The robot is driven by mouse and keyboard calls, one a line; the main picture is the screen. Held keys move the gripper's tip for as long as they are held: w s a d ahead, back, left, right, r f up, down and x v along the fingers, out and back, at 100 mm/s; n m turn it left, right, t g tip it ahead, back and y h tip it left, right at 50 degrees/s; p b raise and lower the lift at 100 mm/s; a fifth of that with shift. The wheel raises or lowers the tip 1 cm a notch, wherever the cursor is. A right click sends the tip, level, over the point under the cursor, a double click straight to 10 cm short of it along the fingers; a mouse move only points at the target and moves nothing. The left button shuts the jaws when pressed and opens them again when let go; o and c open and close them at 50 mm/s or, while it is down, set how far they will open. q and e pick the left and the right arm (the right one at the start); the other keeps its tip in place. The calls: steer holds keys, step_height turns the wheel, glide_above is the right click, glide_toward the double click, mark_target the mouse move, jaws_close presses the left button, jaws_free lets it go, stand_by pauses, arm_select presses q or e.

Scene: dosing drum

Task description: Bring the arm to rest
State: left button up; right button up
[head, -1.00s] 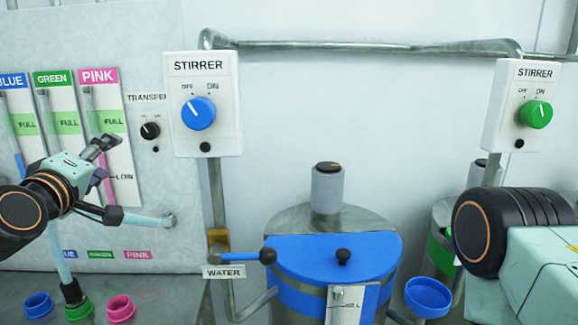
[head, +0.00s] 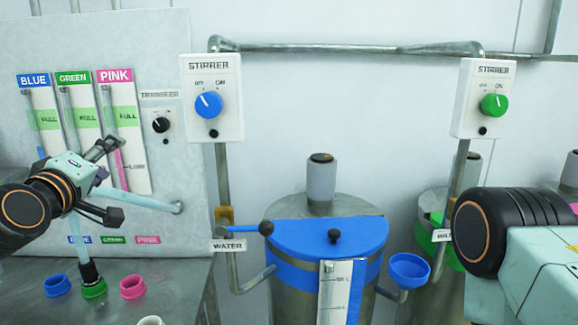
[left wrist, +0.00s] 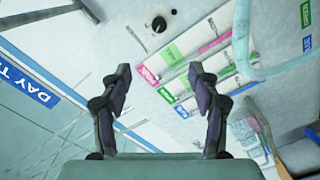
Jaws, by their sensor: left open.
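My left gripper (head: 114,180) is at the left of the head view, in front of the grey panel (head: 155,60) with the BLUE, GREEN and PINK level gauges. Its jaws are open and empty. In the left wrist view the two fingers (left wrist: 160,95) stand apart, with the panel's gauges and black knob beyond them. My right arm (head: 520,240) shows at the lower right of the head view; its gripper is out of the frame.
A drum with a blue lid (head: 300,237) stands in the middle, a green-banded drum (head: 428,240) behind it. Stirrer boxes with a blue knob (head: 208,106) and a green knob (head: 494,105) hang above. Blue, green and pink cups (head: 133,287) sit at lower left.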

arm_select(q)
steer(key=s+d+f+m+g+h+b, duration=0.1)
steer(key=s+d+f+m+g+b, duration=0.2)
steer(key=f, duration=1)
steer(key=s+d+f+m+g+b, duration=0.25)
steer(key=s+f, duration=0.25)
steer(key=f, duration=0.7)
steer(key=s+d+f+m+g+h+b, duration=0.15)
steer(key=s+f+g, duration=0.25)
steer(key=f, duration=0.9)
steer(key=s+d+f+m+g+y+b, duration=0.1)
steer(key=s+d+f+m+g+b, duration=0.2)
steer(key=s+f, duration=2.1)
steer(key=s+m+g+b, duration=0.1)
steer(key=s+g+b, duration=0.2)
steer(key=g+b, duration=0.1)
steer(key=shift+s+d+f+g+b, duration=0.15)
steer(key=shift+s+f+g+b, duration=0.2)
steer(key=shift+g, duration=0.3)
steer(key=shift+w+y, duration=0.1)
steer(key=shift+y, duration=0.15)
steer(key=shift+c, duration=0.3)
steer(key=shift+w, duration=0.1)
steer(key=c, duration=0.5)
steer(key=shift+o, duration=0.2)
steer(key=shift+w+d, duration=0.15)
